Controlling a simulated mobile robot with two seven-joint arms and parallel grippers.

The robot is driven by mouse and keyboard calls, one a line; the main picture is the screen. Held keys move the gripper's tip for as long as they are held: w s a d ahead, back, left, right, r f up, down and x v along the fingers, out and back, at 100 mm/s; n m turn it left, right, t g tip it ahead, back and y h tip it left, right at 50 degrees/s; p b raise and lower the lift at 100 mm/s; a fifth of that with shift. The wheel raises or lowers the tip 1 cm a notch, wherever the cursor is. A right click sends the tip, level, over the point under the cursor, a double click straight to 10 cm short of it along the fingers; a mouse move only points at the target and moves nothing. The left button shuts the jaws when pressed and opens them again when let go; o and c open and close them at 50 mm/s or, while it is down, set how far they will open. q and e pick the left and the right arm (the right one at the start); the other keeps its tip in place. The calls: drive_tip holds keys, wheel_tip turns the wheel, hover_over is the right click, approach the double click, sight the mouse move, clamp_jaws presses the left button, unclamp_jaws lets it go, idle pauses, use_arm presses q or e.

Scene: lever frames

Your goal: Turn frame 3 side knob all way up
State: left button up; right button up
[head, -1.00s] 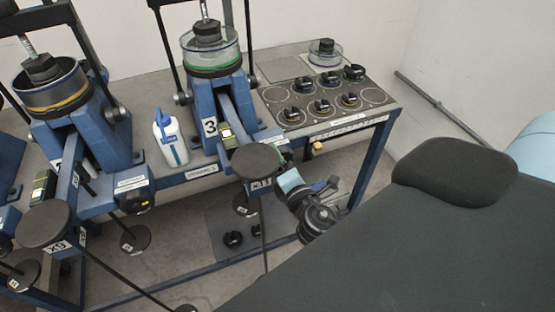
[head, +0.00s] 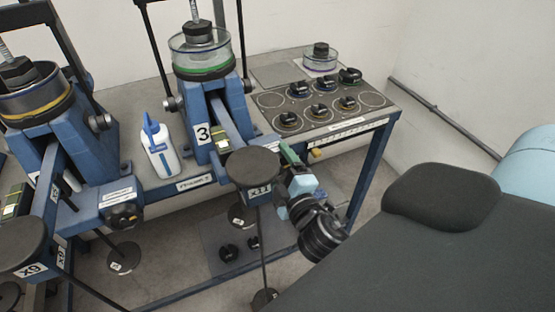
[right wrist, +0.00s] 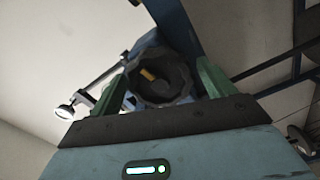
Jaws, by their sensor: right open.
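Frame 3 (head: 204,134) is the blue stand labelled 3, with a clear, green-ringed cup on top. Its lever carries a black X11 disc (head: 252,166) in front. In the right wrist view, a black scalloped knob (right wrist: 158,92) with a yellow mark sits between the green fingers of my right gripper (right wrist: 162,82). The fingers stand open on either side of it; I cannot tell whether they touch it. In the head view my right gripper (head: 290,156) is just right of the disc, and the knob is hidden there. My left gripper is not in view.
A white bottle with a blue top (head: 160,148) stands left of frame 3. A panel with several black weights (head: 321,108) lies to the right. The neighbouring frame's black side knob (head: 123,215) shows at left. The X11 disc is close beside my right gripper.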

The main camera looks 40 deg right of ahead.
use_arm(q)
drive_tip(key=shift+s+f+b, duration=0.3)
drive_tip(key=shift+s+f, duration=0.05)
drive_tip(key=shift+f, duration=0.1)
use_arm(e)
drive_tip(key=v, duration=0.5)
drive_tip(key=shift+s, duration=0.25)
